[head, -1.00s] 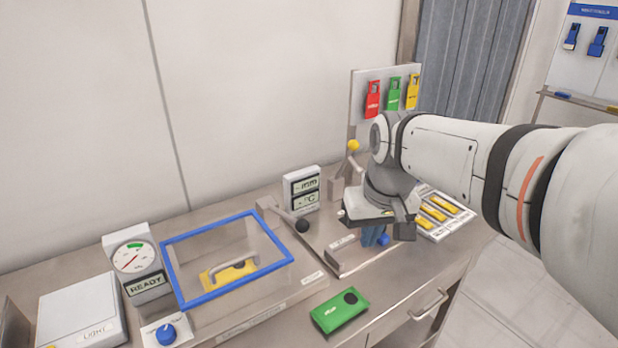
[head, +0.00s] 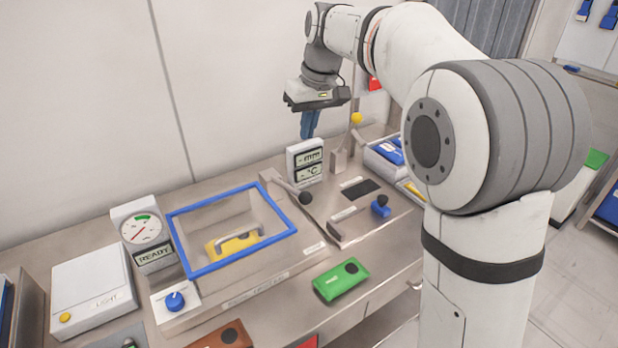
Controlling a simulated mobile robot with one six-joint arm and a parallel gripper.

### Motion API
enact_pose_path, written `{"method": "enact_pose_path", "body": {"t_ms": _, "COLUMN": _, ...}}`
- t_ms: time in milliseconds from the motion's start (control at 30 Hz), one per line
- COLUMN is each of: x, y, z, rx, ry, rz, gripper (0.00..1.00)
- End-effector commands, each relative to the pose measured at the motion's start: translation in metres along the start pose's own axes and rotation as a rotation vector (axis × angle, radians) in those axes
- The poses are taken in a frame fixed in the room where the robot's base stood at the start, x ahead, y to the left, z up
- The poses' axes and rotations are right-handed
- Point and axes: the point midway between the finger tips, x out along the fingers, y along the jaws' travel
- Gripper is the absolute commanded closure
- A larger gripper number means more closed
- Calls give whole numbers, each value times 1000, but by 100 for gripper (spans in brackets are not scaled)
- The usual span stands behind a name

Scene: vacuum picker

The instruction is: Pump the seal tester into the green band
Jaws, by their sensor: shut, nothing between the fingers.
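The seal tester is a blue-framed clear lid (head: 188,268) over a chamber with a yellow pouch (head: 228,243) and a grey handle inside. Its round gauge (head: 141,228) has a red needle and a green band at the top; the needle points to the lower left, outside the green. A READY display (head: 155,254) sits below the gauge. A black-knobbed lever (head: 304,198) and a yellow-knobbed lever (head: 355,119) stand to the right. My gripper (head: 307,136) is shut and empty, pointing down above and behind the mm/°C display (head: 305,160).
A blue knob (head: 175,301) is in front of the lid, and a white LIGHT box (head: 92,288) stands at left. A blue-knobbed part (head: 381,207) and trays of pouches (head: 385,152) are at right.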

Motion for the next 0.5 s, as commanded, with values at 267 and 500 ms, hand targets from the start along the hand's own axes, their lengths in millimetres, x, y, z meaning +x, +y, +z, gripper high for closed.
{"method": "enact_pose_path", "body": {"t_ms": 267, "x": 42, "y": 0, "z": 1, "rx": 1, "ry": -6, "rz": -1, "gripper": 100}}
{"method": "enact_pose_path", "body": {"t_ms": 500, "x": 94, "y": 0, "z": 1, "rx": 2, "ry": -6, "rz": -1, "gripper": 100}}
